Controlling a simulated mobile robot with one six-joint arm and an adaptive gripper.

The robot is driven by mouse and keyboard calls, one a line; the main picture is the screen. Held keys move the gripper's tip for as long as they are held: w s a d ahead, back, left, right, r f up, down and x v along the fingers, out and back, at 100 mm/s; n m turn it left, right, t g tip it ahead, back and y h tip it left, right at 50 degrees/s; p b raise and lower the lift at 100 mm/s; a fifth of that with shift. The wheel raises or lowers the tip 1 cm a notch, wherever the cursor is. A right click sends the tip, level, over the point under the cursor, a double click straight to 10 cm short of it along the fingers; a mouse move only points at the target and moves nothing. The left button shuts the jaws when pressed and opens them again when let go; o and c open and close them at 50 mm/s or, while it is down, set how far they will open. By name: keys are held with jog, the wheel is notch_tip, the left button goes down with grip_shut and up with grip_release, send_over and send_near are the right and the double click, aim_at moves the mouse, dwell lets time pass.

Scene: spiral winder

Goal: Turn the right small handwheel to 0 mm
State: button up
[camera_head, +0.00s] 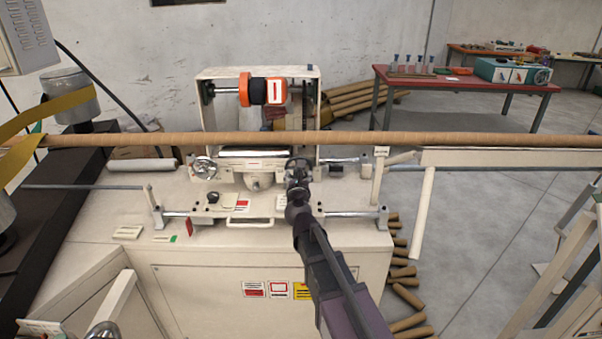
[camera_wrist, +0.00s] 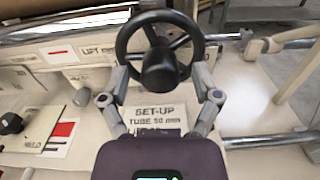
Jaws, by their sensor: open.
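The right small handwheel is a black wheel with spokes and a thick hub. In the wrist view the handwheel (camera_wrist: 160,68) fills the upper middle. In the head view the handwheel (camera_head: 298,164) shows small and partly covered by my arm. My gripper (camera_wrist: 160,80) is open, with one grey finger on each side of the wheel's lower part. I cannot tell whether the fingers touch the rim. In the head view my gripper (camera_head: 298,184) is just in front of the wheel. A label below the wheel (camera_wrist: 155,115) reads "SET-UP TUBE 50 mm". No scale reading is legible.
A silver handwheel (camera_head: 204,167) is on the left of the machine. A long brown tube (camera_head: 420,139) crosses above the bench. A steel rail (camera_head: 345,213) runs along the front. A black knob (camera_wrist: 10,123) is at the left. A red-topped table (camera_head: 450,82) stands behind.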

jog(key=shift+w, duration=0.75)
